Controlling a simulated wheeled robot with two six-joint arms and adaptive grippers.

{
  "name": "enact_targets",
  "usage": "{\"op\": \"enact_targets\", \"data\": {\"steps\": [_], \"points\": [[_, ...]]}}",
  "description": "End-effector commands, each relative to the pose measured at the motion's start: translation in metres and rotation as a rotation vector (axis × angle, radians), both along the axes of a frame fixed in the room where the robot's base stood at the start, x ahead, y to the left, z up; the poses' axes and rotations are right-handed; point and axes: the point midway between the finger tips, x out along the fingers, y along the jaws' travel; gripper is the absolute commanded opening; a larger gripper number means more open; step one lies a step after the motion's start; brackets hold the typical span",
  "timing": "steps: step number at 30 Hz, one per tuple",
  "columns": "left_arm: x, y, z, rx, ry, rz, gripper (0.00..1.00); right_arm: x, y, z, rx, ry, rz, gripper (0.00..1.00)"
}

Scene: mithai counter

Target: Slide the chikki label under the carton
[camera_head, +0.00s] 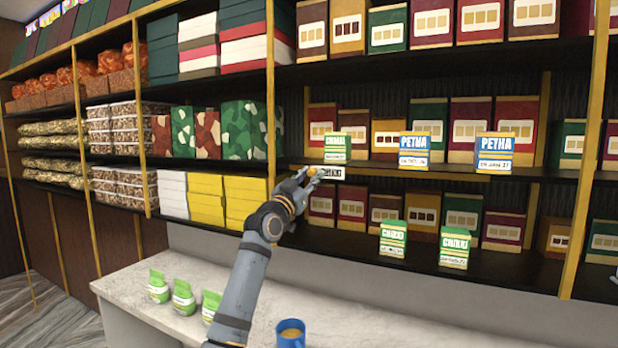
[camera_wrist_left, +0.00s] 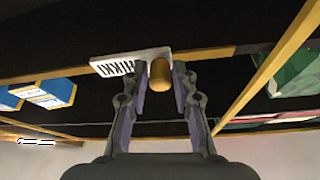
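The chikki label (camera_head: 330,173) is a small white card with dark lettering at the shelf's front edge, just below a green-and-white chikki carton (camera_head: 335,148) standing upright on that shelf. In the left wrist view the label (camera_wrist_left: 122,66) sits left of a gold knob (camera_wrist_left: 160,75), which appears joined to it. My left gripper (camera_head: 307,176) is at the label's left end. My right gripper is not in view.
Blue-and-white petha cartons (camera_head: 414,150) stand right of the chikki carton. More chikki cartons (camera_head: 393,239) stand on the lower shelf. A gold upright post (camera_head: 270,95) is close left of my gripper. Green pouches (camera_head: 184,298) and a blue mug (camera_head: 290,334) stand on the counter.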

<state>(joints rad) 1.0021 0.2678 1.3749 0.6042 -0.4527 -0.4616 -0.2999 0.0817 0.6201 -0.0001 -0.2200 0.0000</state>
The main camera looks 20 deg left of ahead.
Motion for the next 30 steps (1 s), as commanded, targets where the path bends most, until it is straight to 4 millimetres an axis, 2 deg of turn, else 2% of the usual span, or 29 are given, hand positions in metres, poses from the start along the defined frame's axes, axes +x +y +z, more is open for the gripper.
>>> {"op": "enact_targets", "data": {"steps": [1,3,14,17,25,30], "points": [[0.000,0.000,0.000,0.000,-0.001,0.000,0.38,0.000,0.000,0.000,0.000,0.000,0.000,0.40],[0.000,0.000,0.000,0.000,-0.001,0.000,0.45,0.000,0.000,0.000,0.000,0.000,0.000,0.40],[-0.006,0.001,-0.002,0.001,-0.003,0.001,0.45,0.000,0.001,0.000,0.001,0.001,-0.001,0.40],[-0.021,0.003,-0.009,0.002,-0.002,0.002,0.45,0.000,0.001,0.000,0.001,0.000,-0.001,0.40],[-0.080,0.009,-0.033,0.006,-0.001,0.002,0.45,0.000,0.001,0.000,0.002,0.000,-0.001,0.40],[-0.103,0.013,-0.043,0.004,-0.001,0.004,0.45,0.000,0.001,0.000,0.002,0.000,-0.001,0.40]]}}
